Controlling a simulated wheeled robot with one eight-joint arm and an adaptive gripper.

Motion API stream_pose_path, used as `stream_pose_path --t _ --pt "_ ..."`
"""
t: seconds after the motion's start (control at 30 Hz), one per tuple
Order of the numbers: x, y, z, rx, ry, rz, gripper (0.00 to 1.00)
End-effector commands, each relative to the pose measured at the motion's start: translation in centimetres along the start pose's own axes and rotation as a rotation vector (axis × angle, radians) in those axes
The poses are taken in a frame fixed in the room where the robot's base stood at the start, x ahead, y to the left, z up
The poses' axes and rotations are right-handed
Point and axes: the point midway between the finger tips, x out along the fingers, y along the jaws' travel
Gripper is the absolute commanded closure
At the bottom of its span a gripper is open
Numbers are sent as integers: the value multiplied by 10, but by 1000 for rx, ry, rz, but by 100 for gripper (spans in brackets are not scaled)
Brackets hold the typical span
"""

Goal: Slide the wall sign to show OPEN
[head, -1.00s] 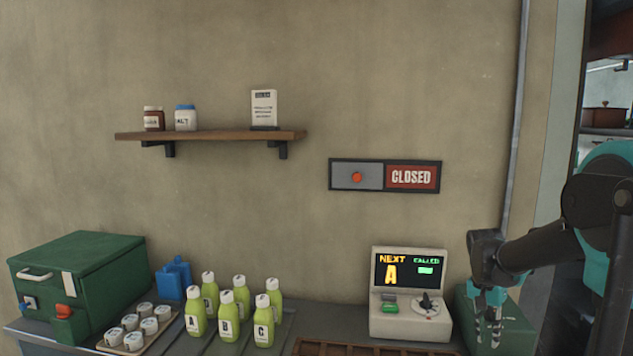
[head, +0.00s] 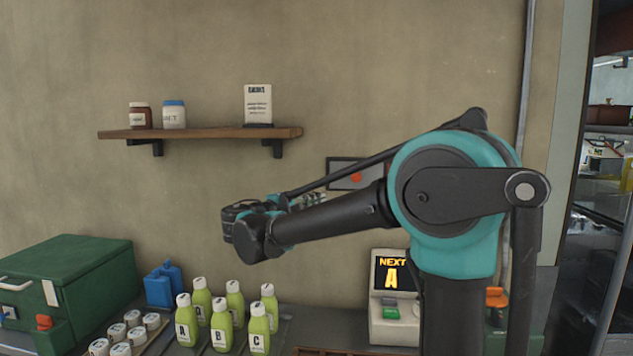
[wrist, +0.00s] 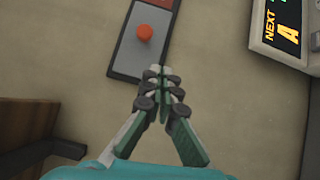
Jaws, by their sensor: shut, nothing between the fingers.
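The wall sign (head: 343,174) is a dark-framed rectangle on the wall, with a grey sliding plate and a red knob (head: 356,177). My arm hides its right part in the head view, so its word cannot be read now. In the wrist view the grey plate (wrist: 139,58) and red knob (wrist: 144,33) show just beyond my fingertips, with a red panel at the frame's top. My gripper (wrist: 158,73) is shut and empty, its fingertips near the plate's lower end, apart from the knob. In the head view my gripper (head: 312,201) is left of the sign and slightly below it.
A wooden shelf (head: 200,132) with jars and a card is on the wall to the left. Below are green bottles (head: 220,325), a green box (head: 75,285) and a number display (head: 390,290). The wall around the sign is clear.

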Motion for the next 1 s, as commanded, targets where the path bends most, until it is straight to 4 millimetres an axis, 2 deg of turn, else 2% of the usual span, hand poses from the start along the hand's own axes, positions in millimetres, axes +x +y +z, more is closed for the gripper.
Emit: stream_pose_path --t 0.17,0.57,0.77,1.0 --pt "-14 19 -6 -28 23 64 100" --pt "-14 20 -7 -30 23 70 100" --pt "6 22 -7 -30 21 70 100" --pt "52 25 -7 -30 19 69 100"
